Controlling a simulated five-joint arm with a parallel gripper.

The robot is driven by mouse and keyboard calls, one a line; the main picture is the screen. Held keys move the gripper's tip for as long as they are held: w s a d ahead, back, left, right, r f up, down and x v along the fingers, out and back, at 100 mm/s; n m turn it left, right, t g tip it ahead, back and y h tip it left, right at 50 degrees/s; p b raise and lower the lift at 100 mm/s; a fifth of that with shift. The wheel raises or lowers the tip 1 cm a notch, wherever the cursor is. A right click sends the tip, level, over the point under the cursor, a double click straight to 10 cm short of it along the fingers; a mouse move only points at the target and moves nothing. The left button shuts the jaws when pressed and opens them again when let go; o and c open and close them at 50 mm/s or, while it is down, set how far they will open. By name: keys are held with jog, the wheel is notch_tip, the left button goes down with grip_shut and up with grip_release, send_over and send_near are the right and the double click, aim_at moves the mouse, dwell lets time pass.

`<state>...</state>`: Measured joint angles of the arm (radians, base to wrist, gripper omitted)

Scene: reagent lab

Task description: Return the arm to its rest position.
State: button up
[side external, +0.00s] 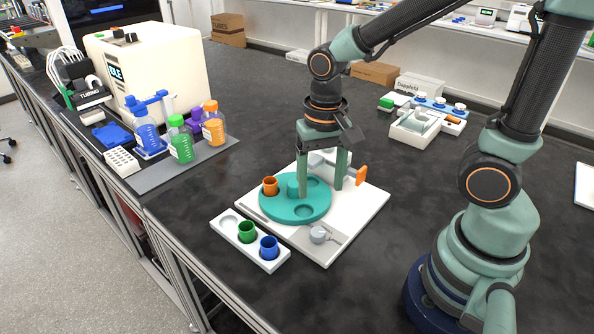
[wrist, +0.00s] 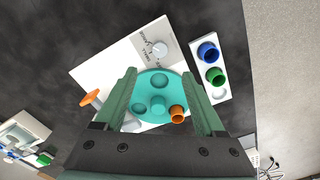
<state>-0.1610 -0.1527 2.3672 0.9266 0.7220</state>
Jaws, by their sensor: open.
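My gripper (side external: 321,172) is open and empty, with its two green fingers pointing down over a teal round turntable. In the wrist view, the fingers (wrist: 163,95) stand apart on either side of the turntable (wrist: 174,82). The turntable also shows in the side external view (side external: 281,211), on a white base plate (side external: 374,199). An orange cup (side external: 270,186) sits in the turntable, and other recesses in it look empty. My arm is bent out over the plate, not folded back.
A white holder (side external: 225,229) with a green cup (side external: 247,231) and a blue cup (side external: 269,247) lies in front of the plate. An orange-handled lever (side external: 361,175) stands near my gripper. Bottles (side external: 181,140) stand left, and a white tray (side external: 414,130) lies behind right.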

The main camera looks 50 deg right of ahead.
jog(key=d+r+n+t, duration=0.4)
jog(key=r+n+t, duration=0.1)
jog(key=r, duration=0.5)
jog(key=shift+w+d+r+n+t, duration=0.2)
jog(key=shift+w+d+n+t, duration=0.15)
jog(key=shift+n, duration=0.35)
